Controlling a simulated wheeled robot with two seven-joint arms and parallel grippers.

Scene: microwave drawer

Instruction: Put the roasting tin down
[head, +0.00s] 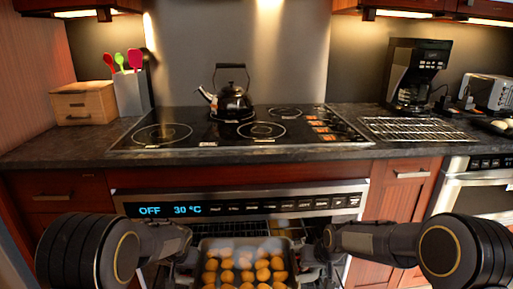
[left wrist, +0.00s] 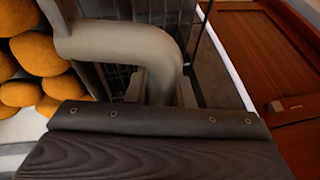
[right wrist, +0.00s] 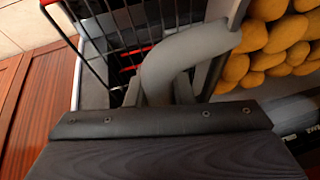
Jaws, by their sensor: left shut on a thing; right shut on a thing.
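The roasting tin (head: 232,242) is grey and full of several golden potatoes (head: 245,265). It is low in the middle of the head view, in front of the oven (head: 240,205) under the hob. My left gripper (head: 190,258) is shut on the tin's left handle, a thick grey loop (left wrist: 130,45) in the left wrist view. My right gripper (head: 315,255) is shut on the right handle (right wrist: 185,60). The tin's near end is cut off by the frame. Whether anything bears the tin from below is hidden.
The oven display reads OFF, 30 °C. Dark rack wires (right wrist: 120,25) show beyond the right handle. Above, a kettle (head: 232,100) stands on the black hob (head: 190,140). A wire rack (head: 415,129) lies on the counter at right, with bare counter (head: 70,148) at left.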

